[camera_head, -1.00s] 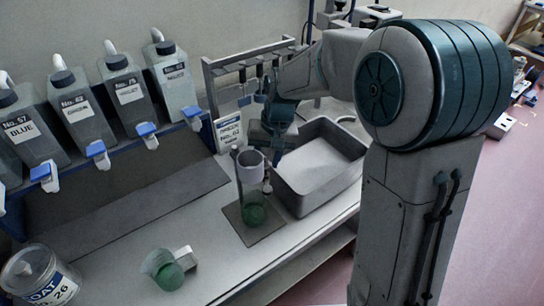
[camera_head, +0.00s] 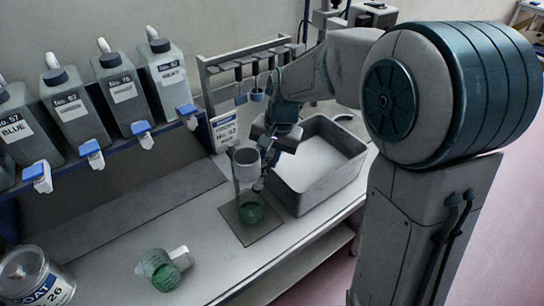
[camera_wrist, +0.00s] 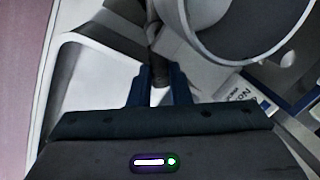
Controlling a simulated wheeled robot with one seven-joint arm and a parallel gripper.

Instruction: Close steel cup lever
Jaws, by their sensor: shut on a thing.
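The steel cup (camera_head: 245,157) stands upright on its stand, over a clear vessel with green liquid (camera_head: 250,213) on a dark square plate (camera_head: 228,211). In the wrist view the cup's round rim and wall (camera_wrist: 235,52) fill the upper right. A dark, narrow lever (camera_wrist: 155,42) runs beside the cup. My gripper (camera_head: 265,158) is just right of the cup. In the wrist view its blue fingers (camera_wrist: 161,76) are shut on the lever's end. The cup's outlet and the lever's joint are hard to make out.
A grey open tray (camera_head: 335,190) sits close right of the cup. A green-tinted beaker (camera_head: 158,268) stands at the bench front. Several labelled jugs (camera_head: 122,95) line the shelf at left, and a rack (camera_head: 245,62) stands behind.

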